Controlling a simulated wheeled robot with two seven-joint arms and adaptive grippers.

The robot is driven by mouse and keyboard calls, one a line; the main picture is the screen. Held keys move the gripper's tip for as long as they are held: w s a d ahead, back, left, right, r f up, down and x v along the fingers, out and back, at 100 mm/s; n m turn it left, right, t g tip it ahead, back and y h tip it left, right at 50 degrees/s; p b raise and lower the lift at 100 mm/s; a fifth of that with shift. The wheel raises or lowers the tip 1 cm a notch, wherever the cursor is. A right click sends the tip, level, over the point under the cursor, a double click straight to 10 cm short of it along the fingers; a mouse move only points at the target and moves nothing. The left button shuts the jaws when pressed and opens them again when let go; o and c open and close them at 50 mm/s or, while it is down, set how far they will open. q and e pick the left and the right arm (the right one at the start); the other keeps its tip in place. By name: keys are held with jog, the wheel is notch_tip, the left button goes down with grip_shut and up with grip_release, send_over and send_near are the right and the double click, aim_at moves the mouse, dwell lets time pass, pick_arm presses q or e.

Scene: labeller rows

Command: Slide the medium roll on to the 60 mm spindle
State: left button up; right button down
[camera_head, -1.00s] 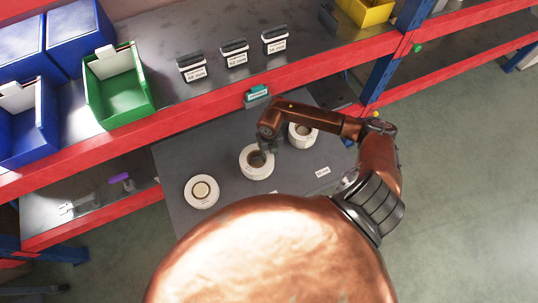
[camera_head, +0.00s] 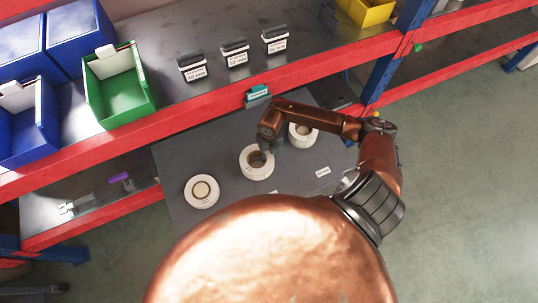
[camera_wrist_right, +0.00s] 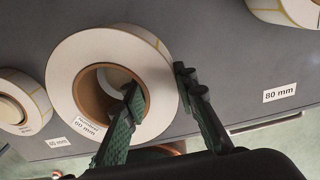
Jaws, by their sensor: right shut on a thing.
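Three white label rolls lie flat on the grey table (camera_head: 222,139): a left roll (camera_head: 190,201), a middle roll (camera_head: 246,171) and a right roll (camera_head: 308,141). My right gripper (camera_head: 264,153) is at the middle roll, which I take for the medium one. In the right wrist view the gripper (camera_wrist_right: 160,84) is shut on this roll's wall (camera_wrist_right: 70,68), one finger in the brown core and one outside. Three dark units with white labels stand on the shelf (camera_head: 192,68) (camera_head: 235,55) (camera_head: 275,42); their print is too small to read surely. My left gripper is out of view.
A red shelf edge (camera_head: 180,128) runs between table and units. Green (camera_head: 118,88) and blue bins (camera_head: 27,125) stand left, a yellow bin (camera_head: 368,12) at the back right. A purple item (camera_head: 119,177) lies on the lower left shelf. An "80 mm" label (camera_wrist_right: 279,92) is on the table.

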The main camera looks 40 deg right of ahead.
jog(key=shift+f+b, duration=0.8)
jog(key=shift+f, duration=0.6)
jog(key=c, duration=1.5)
grip_release()
jog(key=shift+o, duration=0.2)
notch_tip(320, 180, up, 8)
jog(key=shift+f, duration=0.2)
